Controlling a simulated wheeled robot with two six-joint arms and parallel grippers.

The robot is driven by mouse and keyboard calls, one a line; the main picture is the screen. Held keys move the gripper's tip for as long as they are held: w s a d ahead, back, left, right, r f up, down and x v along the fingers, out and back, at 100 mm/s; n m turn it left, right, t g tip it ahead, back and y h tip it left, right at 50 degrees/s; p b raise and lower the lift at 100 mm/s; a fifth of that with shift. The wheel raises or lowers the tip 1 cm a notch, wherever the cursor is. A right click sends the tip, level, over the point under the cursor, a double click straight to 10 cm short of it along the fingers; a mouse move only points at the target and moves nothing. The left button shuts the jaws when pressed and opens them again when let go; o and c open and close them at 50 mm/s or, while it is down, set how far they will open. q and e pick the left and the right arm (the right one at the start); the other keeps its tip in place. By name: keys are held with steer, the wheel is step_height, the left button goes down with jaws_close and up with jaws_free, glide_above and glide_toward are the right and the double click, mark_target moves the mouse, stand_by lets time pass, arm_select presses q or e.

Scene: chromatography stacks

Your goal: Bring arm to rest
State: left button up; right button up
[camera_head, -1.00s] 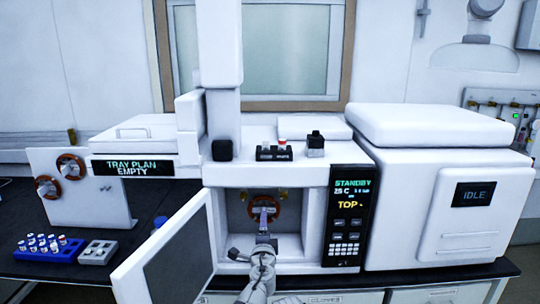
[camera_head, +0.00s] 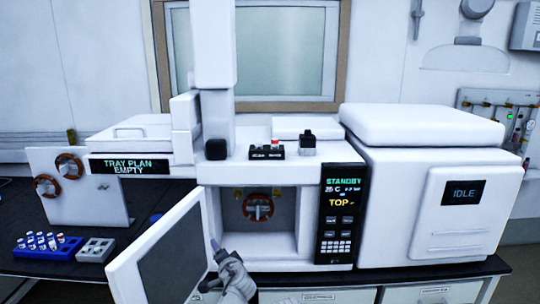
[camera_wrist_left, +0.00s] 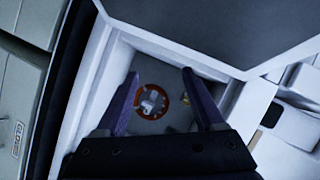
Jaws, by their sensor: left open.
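My left arm comes up from the bottom edge in the head view. My left gripper (camera_head: 213,244) is in front of the open compartment, near the lower part of its swung-out door (camera_head: 172,255). In the left wrist view the two fingers of the gripper (camera_wrist_left: 157,82) are spread, with nothing between them. They point toward the compartment (camera_wrist_left: 175,122). A round copper-coloured coil (camera_head: 257,207) hangs on its back wall, and the coil (camera_wrist_left: 137,91) also shows between the fingers in the wrist view. My right gripper is not in view.
A blue rack (camera_head: 50,248) of vials and a grey block (camera_head: 96,250) lie on the dark bench at left. A panel (camera_head: 75,208) with two coils stands behind them. A white unit marked IDLE (camera_head: 400,215) stands at right. The compartment floor looks clear.

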arm_select(q)
steer(key=s+a+f+n+g+h, duration=0.4)
steer(key=s+f+n+g, duration=0.5)
steer(key=s+f, duration=0.6)
steer(key=s+d+r+m+g+p, duration=0.2)
steer(key=s+d+m+g, duration=0.2)
steer(key=s+d, duration=0.8)
steer(key=shift+s+d+r+h, duration=0.2)
steer(key=shift+s+d+h, duration=0.15)
steer(key=shift+d, duration=0.4)
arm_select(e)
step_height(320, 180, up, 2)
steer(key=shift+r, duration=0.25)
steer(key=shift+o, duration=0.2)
